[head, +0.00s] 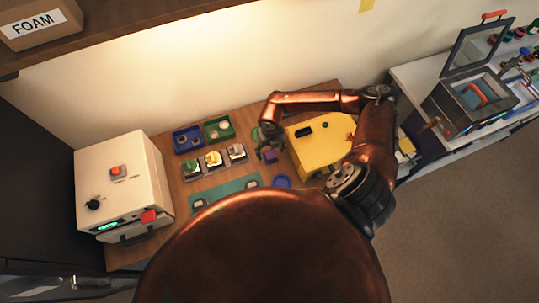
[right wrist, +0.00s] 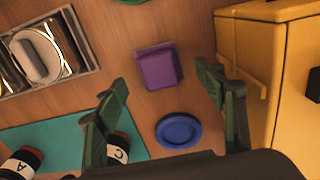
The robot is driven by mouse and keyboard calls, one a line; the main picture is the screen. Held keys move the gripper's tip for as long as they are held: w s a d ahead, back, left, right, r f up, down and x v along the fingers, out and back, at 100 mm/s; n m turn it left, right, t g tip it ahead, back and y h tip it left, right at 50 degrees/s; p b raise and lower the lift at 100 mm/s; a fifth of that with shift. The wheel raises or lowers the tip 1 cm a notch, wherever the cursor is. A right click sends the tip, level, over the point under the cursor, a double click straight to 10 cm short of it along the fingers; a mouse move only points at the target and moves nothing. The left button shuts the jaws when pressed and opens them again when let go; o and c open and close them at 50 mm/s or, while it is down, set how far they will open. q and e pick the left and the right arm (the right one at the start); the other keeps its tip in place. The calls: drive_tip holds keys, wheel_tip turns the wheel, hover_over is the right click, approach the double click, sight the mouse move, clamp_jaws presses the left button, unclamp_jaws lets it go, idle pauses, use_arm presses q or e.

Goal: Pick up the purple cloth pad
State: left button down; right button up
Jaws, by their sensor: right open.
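The purple cloth pad (head: 270,158) lies on the wooden table, left of the yellow box. In the right wrist view the pad (right wrist: 158,66) is a small square-like purple piece, slightly turned, with nothing on it. My right gripper (right wrist: 163,80) is open and empty, its two dark green fingers apart with the pad between and beyond their tips. In the head view my right gripper (head: 267,151) hangs over the table close to the pad and partly hides the area around it. The gap in height between fingers and pad is hard to judge. My left gripper is out of view.
The yellow box (head: 318,148) stands close on the right. A blue round dish (right wrist: 178,130) lies near the pad, and a green one (head: 256,133) lies behind. A teal mat (right wrist: 60,140) with labelled cylinders and a row of metal holders (right wrist: 45,52) lie left.

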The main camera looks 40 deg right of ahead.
sight(270, 154)
drive_tip(key=shift+f, duration=1.6)
drive_tip(key=c, duration=1.2)
